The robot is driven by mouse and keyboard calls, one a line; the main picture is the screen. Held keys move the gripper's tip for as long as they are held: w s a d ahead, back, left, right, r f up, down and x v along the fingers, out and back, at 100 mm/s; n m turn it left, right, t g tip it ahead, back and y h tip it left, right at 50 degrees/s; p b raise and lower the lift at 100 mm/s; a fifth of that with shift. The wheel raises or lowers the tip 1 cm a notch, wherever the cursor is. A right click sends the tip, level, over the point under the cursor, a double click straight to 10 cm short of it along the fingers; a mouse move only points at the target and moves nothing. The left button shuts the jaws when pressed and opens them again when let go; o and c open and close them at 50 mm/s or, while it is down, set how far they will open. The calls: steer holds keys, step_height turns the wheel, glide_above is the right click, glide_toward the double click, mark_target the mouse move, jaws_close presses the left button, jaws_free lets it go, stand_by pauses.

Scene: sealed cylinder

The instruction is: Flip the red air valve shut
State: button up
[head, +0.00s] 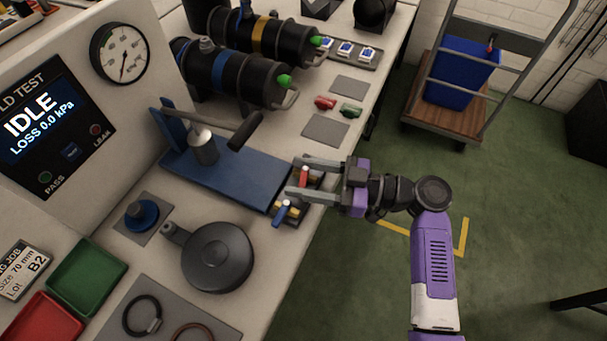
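The red air valve (304,176) is a small red lever at the right end of the blue fixture plate (232,178). A blue valve lever (282,213) sits beside it, nearer the front, on a small base with brass-coloured fittings. My gripper (296,176) reaches in from the right with its fingers apart. In this view the red lever shows between the two fingers, near their tips. I cannot tell whether either finger touches it. The lower finger passes close to the blue lever, and part of the valve base is hidden behind the fingers.
A clamp with a black handle (245,132) stands on the plate. A round black lid (217,256) lies nearby. Small red (325,102) and green (351,110) parts lie behind the gripper. The tester screen (40,121) reads IDLE. Open floor lies right of the bench.

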steer(key=c, duration=0.4)
steer(key=shift+o, duration=0.2)
steer(key=t, duration=0.1)
steer(key=m+t, duration=0.1)
steer(key=shift+s+a+f+m+t+h+b, duration=0.1)
steer(key=shift+a+m+t+h+b, duration=0.1)
steer(key=shift+m+t+h+b, duration=0.15)
steer(key=shift+m+t+h, duration=0.25)
steer(key=shift+m+t, duration=0.4)
steer(key=shift+t, duration=0.3)
steer(key=o, duration=1.1)
steer(key=b+v, duration=0.1)
steer(key=v, duration=0.6)
steer(key=shift+d, duration=0.35)
